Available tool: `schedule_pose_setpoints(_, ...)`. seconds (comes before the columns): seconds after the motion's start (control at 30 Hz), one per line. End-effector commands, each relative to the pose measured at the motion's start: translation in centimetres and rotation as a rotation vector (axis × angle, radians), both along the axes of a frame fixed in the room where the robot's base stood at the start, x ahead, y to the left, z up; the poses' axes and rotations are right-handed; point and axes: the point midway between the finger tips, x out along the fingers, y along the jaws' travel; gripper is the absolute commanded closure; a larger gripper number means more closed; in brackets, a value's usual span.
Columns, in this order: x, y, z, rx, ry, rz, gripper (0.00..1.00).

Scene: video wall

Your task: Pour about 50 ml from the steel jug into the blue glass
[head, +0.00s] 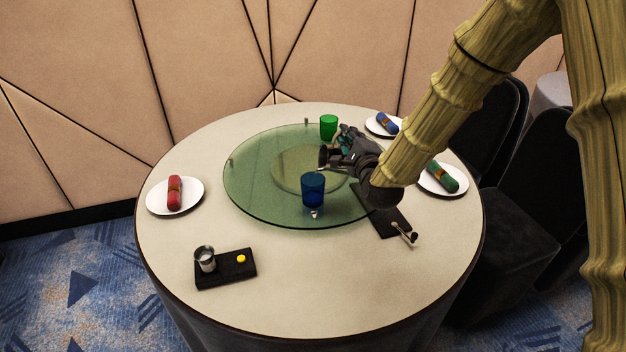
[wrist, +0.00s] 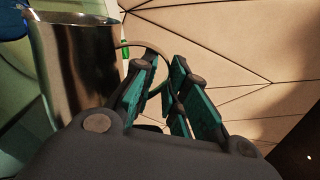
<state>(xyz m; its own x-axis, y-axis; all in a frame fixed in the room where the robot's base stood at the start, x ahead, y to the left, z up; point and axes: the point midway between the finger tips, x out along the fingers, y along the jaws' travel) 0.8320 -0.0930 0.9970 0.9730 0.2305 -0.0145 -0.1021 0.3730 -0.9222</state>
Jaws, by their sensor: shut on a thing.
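The steel jug (wrist: 75,65) fills the left of the wrist view, shiny and dark, with a curved handle. My gripper (wrist: 158,88) is shut on that handle. In the head view my gripper (head: 345,150) is above the glass turntable and partly hides the jug (head: 325,157). The blue glass (head: 313,190) stands upright near the turntable's front edge, in front of and slightly left of the jug. A blue patch at the wrist view's top left corner may be this glass. The liquid levels in jug and glass do not show.
The green glass turntable (head: 250,190) has small metal pegs at its edge. A green glass (head: 328,127) stands behind. A black tray (head: 240,277) holds a metal cup (head: 205,258) and yellow button. A black board with a crank (head: 405,233) lies right. Plates with rolled napkins (head: 175,193) surround it.

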Motion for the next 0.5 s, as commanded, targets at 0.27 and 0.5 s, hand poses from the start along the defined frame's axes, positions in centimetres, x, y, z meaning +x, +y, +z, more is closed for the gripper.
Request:
schedule_pose_setpoints(0.27, -0.01, 0.13, 0.13, -0.007, -0.003, 0.0, 1.0)
schedule_pose_setpoints(0.5, 0.14, -0.52, -0.18, 0.018, 0.003, -0.003, 1.0)
